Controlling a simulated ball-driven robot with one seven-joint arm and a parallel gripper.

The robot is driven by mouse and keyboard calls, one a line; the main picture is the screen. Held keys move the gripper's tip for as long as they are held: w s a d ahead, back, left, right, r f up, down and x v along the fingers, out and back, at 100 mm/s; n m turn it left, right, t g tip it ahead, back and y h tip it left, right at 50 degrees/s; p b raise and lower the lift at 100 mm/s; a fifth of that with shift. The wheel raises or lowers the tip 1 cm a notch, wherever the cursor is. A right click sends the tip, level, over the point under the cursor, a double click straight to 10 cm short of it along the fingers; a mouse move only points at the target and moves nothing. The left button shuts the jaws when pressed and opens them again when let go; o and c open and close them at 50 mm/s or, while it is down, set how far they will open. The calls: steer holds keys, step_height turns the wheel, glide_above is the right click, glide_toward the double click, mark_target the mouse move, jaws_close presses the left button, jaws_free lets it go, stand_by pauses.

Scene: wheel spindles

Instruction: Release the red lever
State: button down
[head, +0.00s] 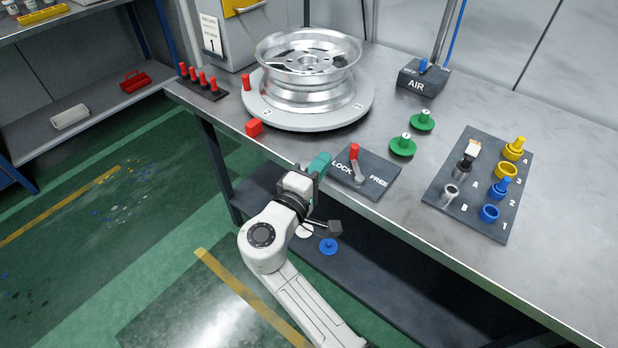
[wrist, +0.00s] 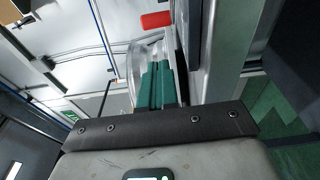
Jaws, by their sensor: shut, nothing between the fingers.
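The red lever (head: 354,153) stands on a dark plate (head: 376,184) at the bench's front edge. The plate is marked LOCK on the left and FREE on the right. The lever's red grip is on top of a grey shaft, which leans slightly towards the LOCK side. My gripper (head: 320,162) is just left of the lever, apart from it, by the bench edge. Its teal fingers are shut and empty; they also show together in the wrist view (wrist: 158,85).
A silver wheel (head: 308,62) sits on a round grey turntable (head: 350,112) behind the plate. A red block (head: 254,127) is at the turntable's front. Green knobs (head: 403,146) stand right of the lever. A dark parts board (head: 470,215) lies farther right.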

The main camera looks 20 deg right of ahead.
mark_target(339, 170)
steer(key=shift+w+d+p, duration=0.1)
steer(key=shift+d+p, duration=0.3)
steer(key=shift+d, duration=1.75)
